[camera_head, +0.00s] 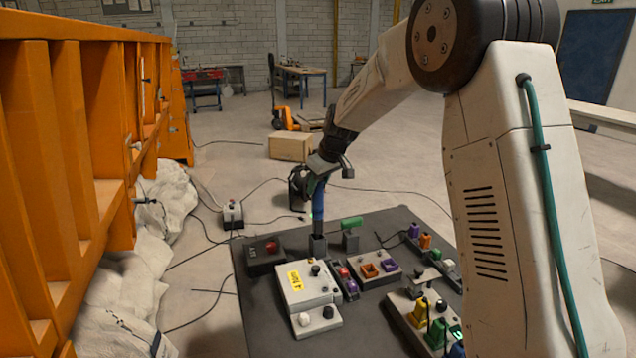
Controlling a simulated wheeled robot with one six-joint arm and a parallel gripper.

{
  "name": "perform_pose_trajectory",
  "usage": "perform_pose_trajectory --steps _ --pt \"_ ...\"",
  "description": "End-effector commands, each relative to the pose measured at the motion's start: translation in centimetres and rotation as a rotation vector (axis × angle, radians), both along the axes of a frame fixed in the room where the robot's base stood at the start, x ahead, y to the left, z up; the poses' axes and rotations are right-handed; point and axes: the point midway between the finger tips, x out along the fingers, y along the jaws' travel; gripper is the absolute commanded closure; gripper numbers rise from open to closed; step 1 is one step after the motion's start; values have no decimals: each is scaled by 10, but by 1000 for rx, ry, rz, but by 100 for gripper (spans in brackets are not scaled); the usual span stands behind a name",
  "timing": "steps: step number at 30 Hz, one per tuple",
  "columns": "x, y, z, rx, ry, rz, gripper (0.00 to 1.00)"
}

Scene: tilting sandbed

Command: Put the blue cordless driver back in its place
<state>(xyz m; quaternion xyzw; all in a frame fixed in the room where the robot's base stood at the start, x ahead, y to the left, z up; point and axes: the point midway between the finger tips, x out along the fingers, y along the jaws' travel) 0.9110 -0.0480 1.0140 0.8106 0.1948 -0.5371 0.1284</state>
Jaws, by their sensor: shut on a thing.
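The blue cordless driver (319,208) is upright below my gripper (318,180), which is shut on its upper part. The driver's lower end is at a small dark block (318,246) on the dark mat (262,309). I cannot tell whether it sits in this block or is just above or behind it. A dark rounded part shows just left of the gripper; I cannot tell what it belongs to. The fingertips are small and partly hidden.
A white box with a yellow label (303,287) stands in front of the dark block. A dark box with a red button (266,255) is to its left. A green piece on a grey stand (351,240) is close on the right. An orange steel structure (70,150) fills the left.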

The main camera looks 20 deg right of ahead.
Motion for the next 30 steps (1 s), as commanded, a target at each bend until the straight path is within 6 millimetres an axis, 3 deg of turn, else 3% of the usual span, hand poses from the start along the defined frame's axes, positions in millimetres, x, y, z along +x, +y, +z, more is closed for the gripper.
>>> perform_pose_trajectory --steps 30 --pt "1 0 -23 -1 -3 0 93"
